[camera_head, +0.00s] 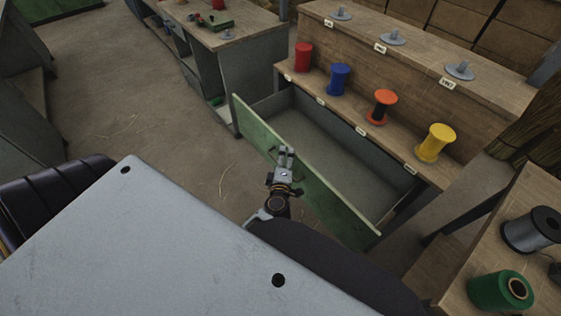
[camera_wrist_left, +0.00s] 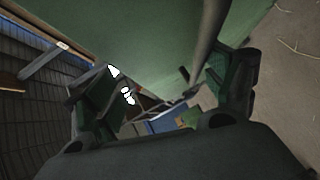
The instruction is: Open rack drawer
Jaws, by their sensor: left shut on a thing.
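The rack (camera_head: 400,75) is a wooden stepped unit with a drawer below its lower shelf. The drawer's green front (camera_head: 335,205) stands well out from the rack, and its grey, empty inside (camera_head: 330,145) shows. My left gripper (camera_head: 286,156) is at the outer face of the drawer front, shut on the drawer handle. In the left wrist view, the handle (camera_wrist_left: 208,38) is a grey bar running between the fingers, beside the green panel. The fingers hide part of the handle. My right gripper is not in view.
Red (camera_head: 303,57), blue (camera_head: 340,79), orange (camera_head: 382,105) and yellow (camera_head: 435,143) spools stand on the rack's lower shelf. A side table at right holds a green spool (camera_head: 490,291) and a grey spool (camera_head: 531,230). Open floor (camera_head: 150,115) lies left of the drawer.

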